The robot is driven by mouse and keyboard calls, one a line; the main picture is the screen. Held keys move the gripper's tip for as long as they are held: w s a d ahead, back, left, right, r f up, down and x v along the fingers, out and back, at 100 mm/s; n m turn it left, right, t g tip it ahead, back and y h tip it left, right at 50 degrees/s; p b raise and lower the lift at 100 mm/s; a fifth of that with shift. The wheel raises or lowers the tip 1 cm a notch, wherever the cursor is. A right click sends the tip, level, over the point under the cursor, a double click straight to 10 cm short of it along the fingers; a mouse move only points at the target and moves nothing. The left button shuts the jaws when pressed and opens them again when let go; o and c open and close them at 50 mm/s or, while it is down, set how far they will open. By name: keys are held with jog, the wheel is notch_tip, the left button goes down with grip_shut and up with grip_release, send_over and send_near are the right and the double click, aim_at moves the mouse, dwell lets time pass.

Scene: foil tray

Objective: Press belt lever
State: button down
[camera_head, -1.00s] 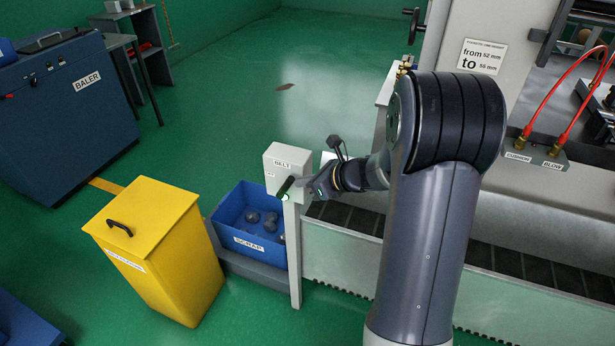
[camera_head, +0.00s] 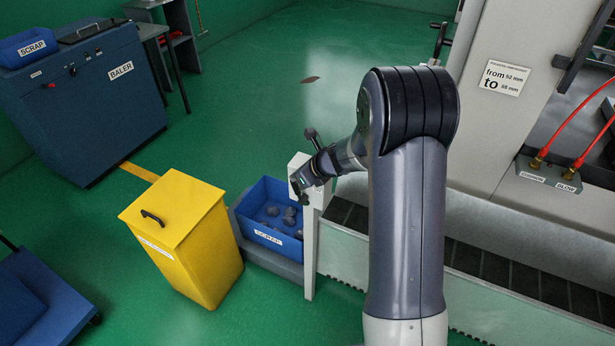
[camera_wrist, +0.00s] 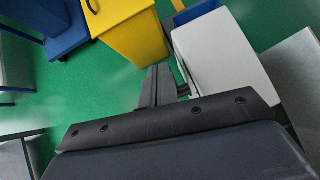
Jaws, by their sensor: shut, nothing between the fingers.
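The belt box (camera_head: 298,163) is a pale box on a post beside the conveyor. In the head view my gripper (camera_head: 296,188) is in front of it and hides its label and the lever. In the wrist view the box's pale face (camera_wrist: 222,58) lies right of my fingers. My gripper is shut and empty, its dark fingers (camera_wrist: 156,86) side by side. A short dark stub, probably the belt lever (camera_wrist: 183,91), shows between the fingers and the box. I cannot tell whether the fingers touch it.
A blue scrap bin (camera_head: 263,236) with several grey pieces stands left of the post. A yellow lidded bin (camera_head: 190,240) stands further left; it also shows in the wrist view (camera_wrist: 135,35). The baler (camera_head: 90,110) is at the back left.

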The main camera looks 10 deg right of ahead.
jog(key=shift+w+a+f, duration=0.15)
jog(key=shift+w+a, duration=0.35)
jog(key=shift+a, duration=0.2)
jog(key=shift+w+a+f, duration=0.15)
jog(key=shift+w+a, duration=0.3)
jog(key=shift+a, duration=0.2)
jog(key=s+d+r+p, duration=0.1)
jog(key=s+r+p, duration=0.1)
jog(key=r, duration=1)
jog(key=shift+s+r+p, duration=0.35)
jog(key=shift+s, duration=0.35)
